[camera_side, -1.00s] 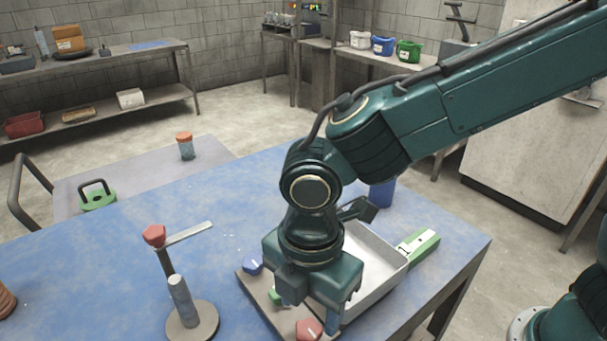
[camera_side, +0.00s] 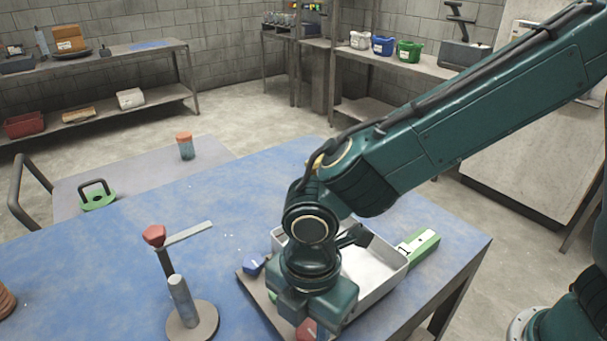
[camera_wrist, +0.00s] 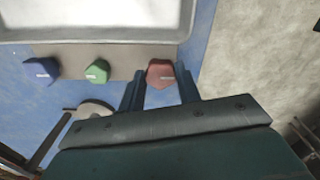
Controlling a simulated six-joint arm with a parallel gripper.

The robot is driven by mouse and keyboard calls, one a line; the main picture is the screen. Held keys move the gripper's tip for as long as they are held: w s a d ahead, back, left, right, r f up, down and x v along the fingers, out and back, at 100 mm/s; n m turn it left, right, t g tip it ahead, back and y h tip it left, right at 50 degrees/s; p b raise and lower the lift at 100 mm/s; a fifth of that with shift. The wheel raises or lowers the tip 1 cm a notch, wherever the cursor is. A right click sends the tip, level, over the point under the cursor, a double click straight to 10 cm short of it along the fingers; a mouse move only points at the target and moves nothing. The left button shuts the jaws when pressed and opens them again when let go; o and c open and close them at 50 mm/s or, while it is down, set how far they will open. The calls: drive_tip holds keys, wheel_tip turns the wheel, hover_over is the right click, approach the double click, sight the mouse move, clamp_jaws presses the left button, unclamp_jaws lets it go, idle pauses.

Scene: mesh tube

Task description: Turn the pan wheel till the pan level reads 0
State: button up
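Three faceted knobs sit in a row on a grey-brown strip along the front of a white pan (camera_side: 392,275): a blue knob (camera_wrist: 41,70), a green knob (camera_wrist: 97,70) and a red knob (camera_wrist: 160,73). Each bears a small pale mark. My gripper (camera_wrist: 160,88) is open, with one finger on either side of the red knob and gaps showing between. In the side view my gripper's body covers most of the red knob (camera_side: 306,330). A green block with a white face (camera_side: 420,243), perhaps the level, lies beside the pan; its reading is not legible.
A post on a round base (camera_side: 191,322) with a red-topped upright and a flat bar (camera_side: 188,233) stands left of the knobs. The blue table (camera_side: 110,255) is clear behind it. An orange-capped jar (camera_side: 186,146) stands on the grey cart behind.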

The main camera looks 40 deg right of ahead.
sight(310, 328)
drive_tip(key=shift+m, duration=0.3)
drive_tip(key=m, duration=0.5)
drive_tip(key=shift+s, duration=0.1)
drive_tip(key=m, duration=0.6)
idle(0.5)
drive_tip(key=o, duration=1)
drive_tip(key=shift+r, duration=0.1)
wheel_tip(310, 328, up, 14)
drive_tip(key=shift+f, duration=0.15)
idle(0.5)
